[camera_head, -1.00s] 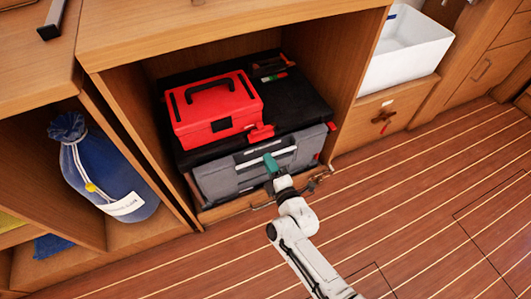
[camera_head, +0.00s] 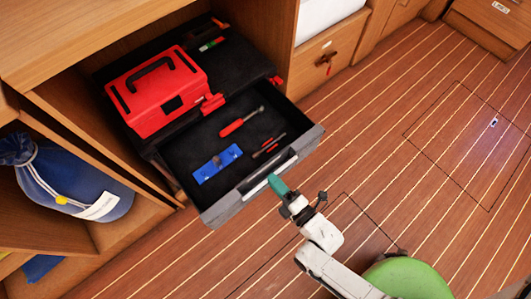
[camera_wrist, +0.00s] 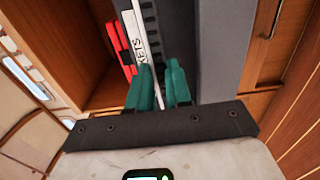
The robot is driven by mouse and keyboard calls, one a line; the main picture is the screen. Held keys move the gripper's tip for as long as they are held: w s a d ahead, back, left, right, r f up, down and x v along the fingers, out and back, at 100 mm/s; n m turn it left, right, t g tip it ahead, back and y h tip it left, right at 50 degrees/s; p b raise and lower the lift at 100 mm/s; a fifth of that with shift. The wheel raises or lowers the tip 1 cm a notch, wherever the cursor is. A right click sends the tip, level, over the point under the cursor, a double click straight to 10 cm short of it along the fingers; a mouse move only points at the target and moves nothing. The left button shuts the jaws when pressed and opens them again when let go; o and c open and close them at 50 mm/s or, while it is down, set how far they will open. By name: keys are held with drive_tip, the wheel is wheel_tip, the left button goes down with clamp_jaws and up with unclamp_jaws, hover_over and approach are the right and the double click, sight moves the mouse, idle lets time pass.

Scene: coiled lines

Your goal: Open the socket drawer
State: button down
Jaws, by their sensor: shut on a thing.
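The socket drawer (camera_head: 236,203) is a grey-fronted, black-lined drawer pulled well out of the black toolbox in the wooden cabinet. A pale handle strip (camera_head: 257,184) runs along its front. My gripper (camera_head: 278,184) has its teal fingers shut on this handle at the front's middle. In the wrist view the fingers (camera_wrist: 161,90) are close together by the drawer front, beside a white label (camera_wrist: 138,40) whose visible letters read "KETS". Inside the drawer lie a red-handled screwdriver (camera_head: 240,123), a blue piece (camera_head: 217,164) and small red-and-black tools (camera_head: 269,146).
A red toolbox (camera_head: 155,92) sits on the black top above the drawer. A blue bag (camera_head: 70,190) is in the left compartment. A wooden drawer with a dark latch (camera_head: 327,62) is at right. The striped floor (camera_head: 400,165) to the right is clear.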

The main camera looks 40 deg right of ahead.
drive_tip(key=shift+s, duration=0.85)
drive_tip(key=c, duration=1)
unclamp_jaws()
drive_tip(key=shift+c, duration=0.2)
drive_tip(key=s, duration=1)
drive_tip(key=shift+s+p, duration=0.35)
drive_tip(key=shift+s, duration=0.05)
